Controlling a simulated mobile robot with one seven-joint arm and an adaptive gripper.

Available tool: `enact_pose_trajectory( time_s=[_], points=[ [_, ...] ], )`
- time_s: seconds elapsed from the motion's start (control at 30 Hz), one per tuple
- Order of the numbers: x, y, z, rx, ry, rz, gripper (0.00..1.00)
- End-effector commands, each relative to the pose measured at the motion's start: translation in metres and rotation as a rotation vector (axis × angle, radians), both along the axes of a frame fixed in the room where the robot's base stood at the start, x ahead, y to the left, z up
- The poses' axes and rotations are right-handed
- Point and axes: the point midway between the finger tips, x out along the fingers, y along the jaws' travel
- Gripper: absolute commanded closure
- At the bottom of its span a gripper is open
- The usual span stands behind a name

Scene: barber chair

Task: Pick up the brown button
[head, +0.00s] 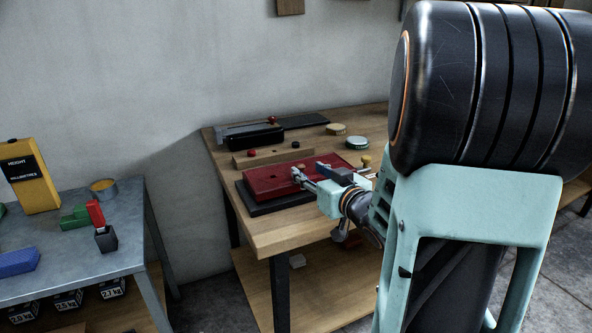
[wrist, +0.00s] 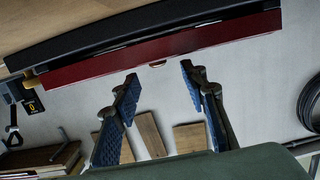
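The brown button (head: 301,167) is small and sits on top of the red box (head: 262,184), just behind my gripper's fingers in the head view. In the wrist view a small brown piece, apparently the button (wrist: 158,64), shows at the edge of the red box (wrist: 225,37), in line with the gap between the fingertips. My gripper (head: 309,173) is open. In the wrist view its two blue-padded fingers (wrist: 159,74) stand wide apart with nothing between them, short of the button. Part of the box is hidden by my gripper in the head view.
The red box lies on a black base (head: 262,207) on a wooden table (head: 280,238). Behind it are a wooden strip (head: 271,158) with red and black knobs, a black case (head: 255,138) and round tins (head: 356,143). A grey metal table (head: 110,258) stands left.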

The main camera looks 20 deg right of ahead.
Motion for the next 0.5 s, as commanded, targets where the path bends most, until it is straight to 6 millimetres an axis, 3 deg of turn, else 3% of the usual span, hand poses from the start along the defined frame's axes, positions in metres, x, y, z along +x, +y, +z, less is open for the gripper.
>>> enact_pose_trajectory(
  time_s=[0.2,0.5],
  points=[
    [0.032,0.000,-0.008,0.001,0.001,0.002,0.60],
    [0.039,0.000,-0.007,0.001,0.000,0.000,0.60]
  ],
)
